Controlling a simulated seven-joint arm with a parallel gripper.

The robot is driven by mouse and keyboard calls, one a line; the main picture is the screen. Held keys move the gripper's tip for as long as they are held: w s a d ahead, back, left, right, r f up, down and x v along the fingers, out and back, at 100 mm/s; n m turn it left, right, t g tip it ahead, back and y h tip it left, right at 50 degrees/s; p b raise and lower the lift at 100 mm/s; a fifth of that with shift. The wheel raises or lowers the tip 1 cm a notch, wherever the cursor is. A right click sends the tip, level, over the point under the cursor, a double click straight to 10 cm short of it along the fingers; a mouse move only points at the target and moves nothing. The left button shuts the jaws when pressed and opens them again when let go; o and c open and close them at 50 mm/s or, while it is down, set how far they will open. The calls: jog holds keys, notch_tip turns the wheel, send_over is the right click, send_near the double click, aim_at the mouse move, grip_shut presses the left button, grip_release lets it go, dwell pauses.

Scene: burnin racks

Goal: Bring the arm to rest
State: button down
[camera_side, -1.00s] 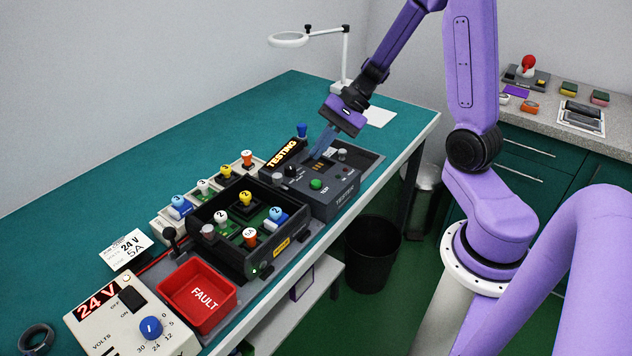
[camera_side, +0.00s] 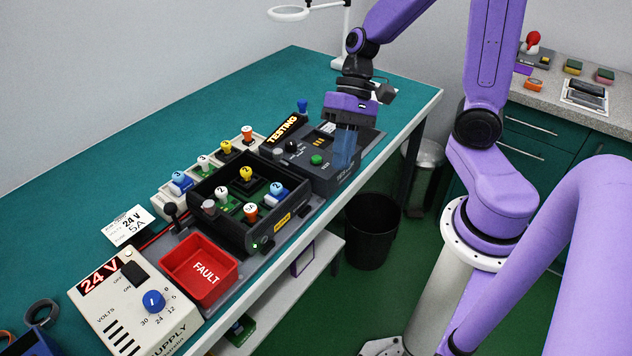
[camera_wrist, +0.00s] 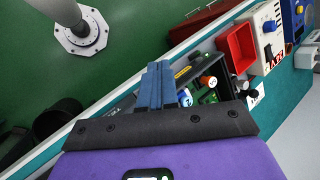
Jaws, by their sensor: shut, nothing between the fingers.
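My gripper (camera_side: 345,160) is shut and empty, its blue fingers together and pointing down. In the side view it hangs over the front right part of the grey tester (camera_side: 318,178), hiding some of its front. I cannot tell how far above the tester the fingertips are. In the wrist view the shut fingers (camera_wrist: 154,86) appear in front of the dark rack tray (camera_wrist: 196,66) and the bench edge. My arm is bent, reaching over the bench from the right.
The black rack (camera_side: 230,224) holds several coloured plugs. A red FAULT bin (camera_side: 222,289) and a 24 V supply (camera_side: 118,318) stand at the front left. A black waste bin (camera_side: 371,236) is on the floor. The back of the green bench (camera_side: 200,110) is clear.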

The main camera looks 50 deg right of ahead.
jog(key=s+r+n+t+h, duration=0.2)
jog(key=s+n+h, duration=0.3)
jog(key=s+n, duration=0.6)
jog(key=shift+s+r+n+h, duration=0.15)
jog(key=shift+s+n+h, duration=0.2)
jog(key=shift+n, duration=2.05)
jog(key=shift+w, duration=0.1)
dwell(4.4)
